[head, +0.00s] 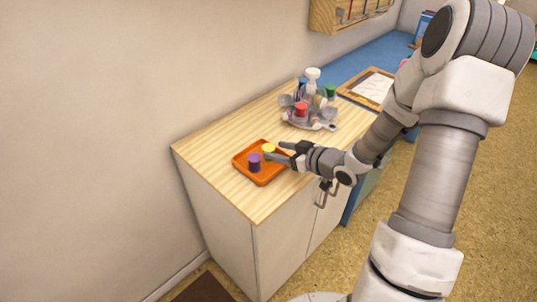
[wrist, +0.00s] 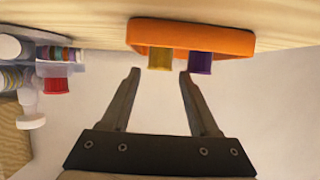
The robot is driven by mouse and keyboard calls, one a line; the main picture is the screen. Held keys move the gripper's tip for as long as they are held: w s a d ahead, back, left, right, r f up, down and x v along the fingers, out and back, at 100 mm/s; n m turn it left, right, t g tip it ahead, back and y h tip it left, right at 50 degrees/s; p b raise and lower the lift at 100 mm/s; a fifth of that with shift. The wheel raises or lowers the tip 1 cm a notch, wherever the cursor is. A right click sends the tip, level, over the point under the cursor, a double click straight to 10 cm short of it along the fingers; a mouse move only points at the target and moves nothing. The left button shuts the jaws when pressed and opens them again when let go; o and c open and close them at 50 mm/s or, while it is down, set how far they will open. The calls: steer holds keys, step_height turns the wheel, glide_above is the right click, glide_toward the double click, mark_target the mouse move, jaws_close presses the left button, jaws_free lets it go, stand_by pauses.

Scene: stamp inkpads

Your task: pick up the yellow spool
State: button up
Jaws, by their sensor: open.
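The yellow spool (head: 268,151) stands in an orange tray (head: 263,180) on the wooden counter top. A purple spool (head: 254,163) stands beside it in the same tray. My gripper (head: 279,152) is open, its fingers reaching over the tray's right side at the yellow spool. In the wrist view, the yellow spool (wrist: 160,58) lies ahead, just beyond the open fingertips (wrist: 160,72) and between their lines. The purple spool (wrist: 200,62) is right of it, close in front of the right fingertip. I see no finger contact with the yellow spool.
A grey carousel (head: 308,120) with bottles and a red spool (head: 301,109) stands behind the tray. A framed white sheet (head: 370,88) lies further back on the blue surface. The counter (head: 215,140) left of the tray is clear.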

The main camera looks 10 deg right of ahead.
mark_target(270, 148)
steer(key=x, duration=0.3)
jaws_close()
steer(key=shift+r, duration=0.15)
